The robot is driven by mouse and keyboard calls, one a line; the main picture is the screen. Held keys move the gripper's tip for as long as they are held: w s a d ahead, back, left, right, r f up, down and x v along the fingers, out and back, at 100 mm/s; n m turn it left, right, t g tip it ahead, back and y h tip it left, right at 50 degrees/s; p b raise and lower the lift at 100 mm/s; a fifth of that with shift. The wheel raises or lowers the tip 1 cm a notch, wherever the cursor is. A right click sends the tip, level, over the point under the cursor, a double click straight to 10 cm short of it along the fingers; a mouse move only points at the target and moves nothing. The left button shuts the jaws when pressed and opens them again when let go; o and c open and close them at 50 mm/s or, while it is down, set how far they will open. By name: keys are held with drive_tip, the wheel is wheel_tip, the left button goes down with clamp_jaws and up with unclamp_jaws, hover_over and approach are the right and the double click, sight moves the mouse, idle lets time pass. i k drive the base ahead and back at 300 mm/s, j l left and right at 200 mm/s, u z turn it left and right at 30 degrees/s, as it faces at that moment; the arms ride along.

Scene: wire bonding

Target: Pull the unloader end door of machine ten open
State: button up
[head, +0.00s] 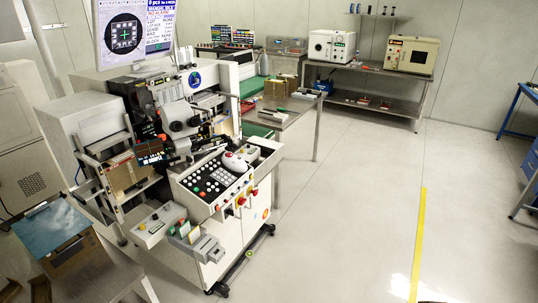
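A white wire bonding machine (222,182) stands at the left of the head view. Its monitor (136,32) is lit above it. A control panel with a keypad (222,178) and a white trackball device faces the front. At its left end is an open-fronted housing (97,128) with brown and metal parts inside. I cannot read a machine number. I cannot tell which panel is the unloader end door or whether it is open. My gripper is not in view.
A metal table with a blue sheet (52,228) stands at the front left. A bench (283,122) adjoins the machine's right side. A back shelf table (378,105) holds two box-shaped devices. Clear floor (350,230) with a yellow line (418,240) lies at the right.

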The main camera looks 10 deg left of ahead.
sight(258, 208)
drive_tip(key=i+u, duration=0.4)
drive_tip(key=i+l+u, duration=0.2)
drive_tip(key=u, duration=0.2)
drive_tip(key=i+l+u, duration=0.6)
drive_tip(key=u, duration=0.2)
drive_tip(key=i+l+u, duration=0.15)
drive_tip(key=l+u, duration=0.15)
drive_tip(key=i+l+u, duration=0.25)
drive_tip(key=l, duration=0.3)
drive_tip(key=l+u, duration=0.6)
drive_tip(key=l, duration=0.25)
